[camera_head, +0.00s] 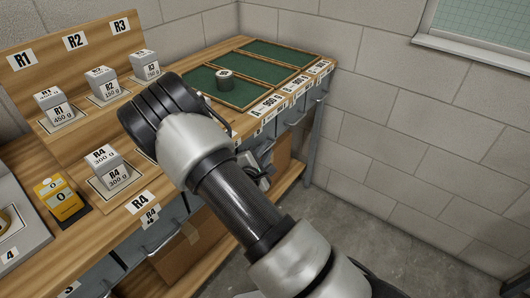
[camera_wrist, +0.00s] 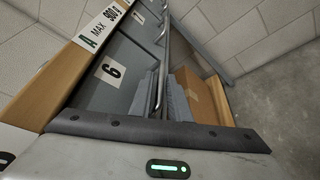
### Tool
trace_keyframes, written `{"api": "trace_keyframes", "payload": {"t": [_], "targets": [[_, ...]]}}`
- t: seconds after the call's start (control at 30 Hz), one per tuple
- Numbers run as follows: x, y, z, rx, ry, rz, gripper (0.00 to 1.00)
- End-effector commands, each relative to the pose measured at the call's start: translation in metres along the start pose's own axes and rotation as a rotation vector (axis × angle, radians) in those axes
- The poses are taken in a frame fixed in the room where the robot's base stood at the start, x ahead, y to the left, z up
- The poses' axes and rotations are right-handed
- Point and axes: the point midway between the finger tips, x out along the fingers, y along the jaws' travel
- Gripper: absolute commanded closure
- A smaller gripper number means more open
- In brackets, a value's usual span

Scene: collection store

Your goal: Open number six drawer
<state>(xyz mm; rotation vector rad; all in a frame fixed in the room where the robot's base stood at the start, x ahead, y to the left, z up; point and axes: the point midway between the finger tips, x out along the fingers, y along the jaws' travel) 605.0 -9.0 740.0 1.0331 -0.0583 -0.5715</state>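Drawer six, a grey front with a white "6" label (camera_wrist: 111,70), is in the wrist view and looks shut. Its metal bar handle (camera_wrist: 156,92) runs along the front. My gripper (camera_wrist: 165,80) shows as two ribbed grey fingers standing apart, one each side of the handle. Whether either finger touches the bar, I cannot tell. No grip on the handle shows. In the head view my arm covers the drawer six front, and only part of my gripper (camera_head: 252,172) shows below the bench edge.
A yellow device (camera_head: 62,198) stands left. A cardboard box (camera_wrist: 196,92) is on the lower shelf. Floor (camera_head: 385,225) at the right is clear.

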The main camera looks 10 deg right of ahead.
Motion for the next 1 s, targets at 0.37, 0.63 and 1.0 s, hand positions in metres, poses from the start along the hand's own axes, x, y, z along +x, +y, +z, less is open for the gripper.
{"api": "trace_keyframes", "payload": {"t": [0.37, 0.63, 1.0], "targets": [[0.0004, 0.0001, -0.0002, 0.0, 0.0, 0.0, 1.0], [0.0002, -0.0001, -0.0004, 0.0, 0.001, -0.001, 1.0], [-0.0001, -0.0003, -0.0007, -0.001, 0.001, 0.0, 1.0]]}}
